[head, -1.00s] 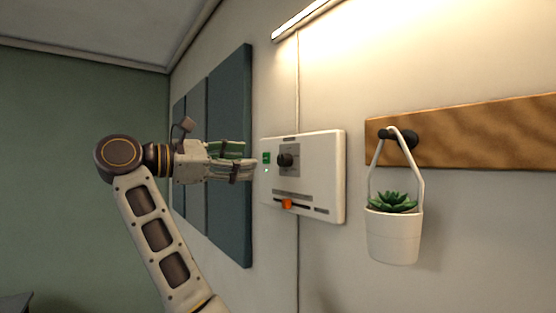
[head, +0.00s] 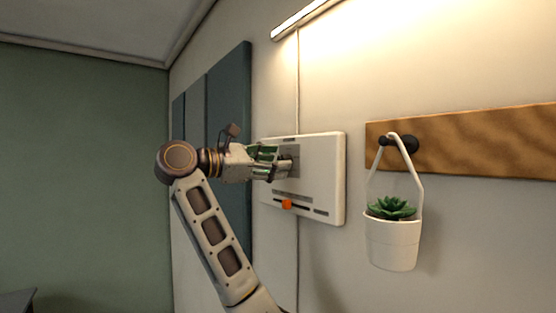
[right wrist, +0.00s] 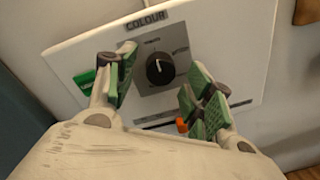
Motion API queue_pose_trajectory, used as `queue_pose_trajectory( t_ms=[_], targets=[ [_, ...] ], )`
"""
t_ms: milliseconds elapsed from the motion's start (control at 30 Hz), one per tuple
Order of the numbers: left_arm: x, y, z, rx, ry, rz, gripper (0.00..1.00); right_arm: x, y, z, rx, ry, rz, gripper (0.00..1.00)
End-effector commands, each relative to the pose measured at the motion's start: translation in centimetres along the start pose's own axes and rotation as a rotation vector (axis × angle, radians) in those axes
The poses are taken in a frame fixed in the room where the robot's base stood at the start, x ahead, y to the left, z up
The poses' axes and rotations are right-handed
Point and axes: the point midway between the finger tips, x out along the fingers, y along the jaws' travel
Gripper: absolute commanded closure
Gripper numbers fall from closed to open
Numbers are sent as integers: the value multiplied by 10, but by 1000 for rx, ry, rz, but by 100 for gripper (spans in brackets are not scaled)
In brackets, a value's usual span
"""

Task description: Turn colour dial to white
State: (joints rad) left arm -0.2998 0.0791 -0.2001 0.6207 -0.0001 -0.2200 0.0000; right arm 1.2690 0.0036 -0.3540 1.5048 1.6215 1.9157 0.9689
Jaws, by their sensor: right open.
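A white wall panel (head: 325,180) carries the colour dial and an orange slider (head: 287,204). The black round dial (right wrist: 160,69) sits on a grey plate marked COLOUR in the right wrist view. Its pale pointer line points up and slightly left in that view; the labels around it are too small to read surely. My right gripper (right wrist: 160,90) is open, with its green-padded fingers on either side of the dial and apart from it. In the head view the right gripper (head: 284,165) is at the panel's left part and mostly hides the dial. My left gripper is not in view.
A green block (right wrist: 84,79) is on the panel left of the dial. A white hanging pot (head: 392,242) with a succulent hangs from a peg on a wooden board (head: 480,140) to the right. Dark blue wall panels (head: 228,150) are behind my arm.

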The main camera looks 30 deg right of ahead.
Motion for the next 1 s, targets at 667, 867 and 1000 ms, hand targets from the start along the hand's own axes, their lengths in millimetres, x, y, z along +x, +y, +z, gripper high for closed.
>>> queue_pose_trajectory(
  t_ms=[667,867,1000],
  targets=[
    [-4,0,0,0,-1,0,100,16,0,0,0,0,0,51],
    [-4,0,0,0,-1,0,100,16,0,0,0,0,0,77],
    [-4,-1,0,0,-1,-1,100,16,0,0,0,0,0,94]
  ],
)
